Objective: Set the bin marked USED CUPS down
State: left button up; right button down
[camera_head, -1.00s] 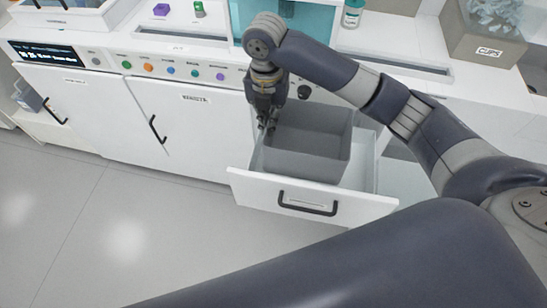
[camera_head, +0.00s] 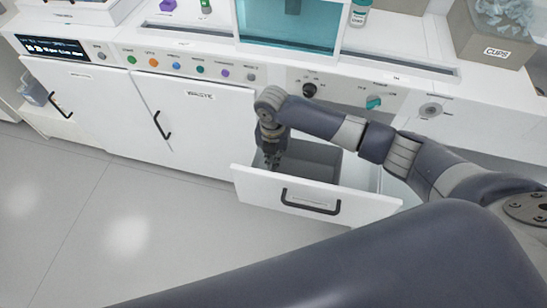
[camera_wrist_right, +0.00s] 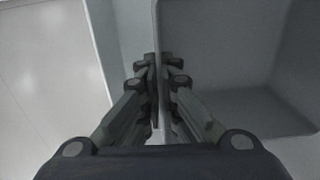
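The grey open bin (camera_head: 318,160) is down inside the open white drawer (camera_head: 255,190), mostly behind the drawer front. No USED CUPS label shows on its visible sides. My right gripper (camera_head: 271,162) points down at the bin's left wall. In the right wrist view my right gripper (camera_wrist_right: 158,68) is shut on that wall, one finger on each side, and the bin (camera_wrist_right: 225,100) looks empty. Whether the bin's underside touches the drawer floor is hidden. My left gripper is not in view.
The drawer front has a black handle (camera_head: 310,203). Knobs (camera_head: 309,89) sit on the panel behind my arm. The floor at left is clear.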

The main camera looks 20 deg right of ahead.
jog(key=shift+f, duration=0.2)
jog(key=c, duration=2.2)
grip_release()
jog(key=shift+c, duration=0.2)
jog(key=o, duration=0.4)
jog(key=shift+o, duration=0.2)
notch_tip(320, 180, up, 12)
jog(key=shift+r, duration=0.15)
jog(key=shift+w+a, duration=0.1)
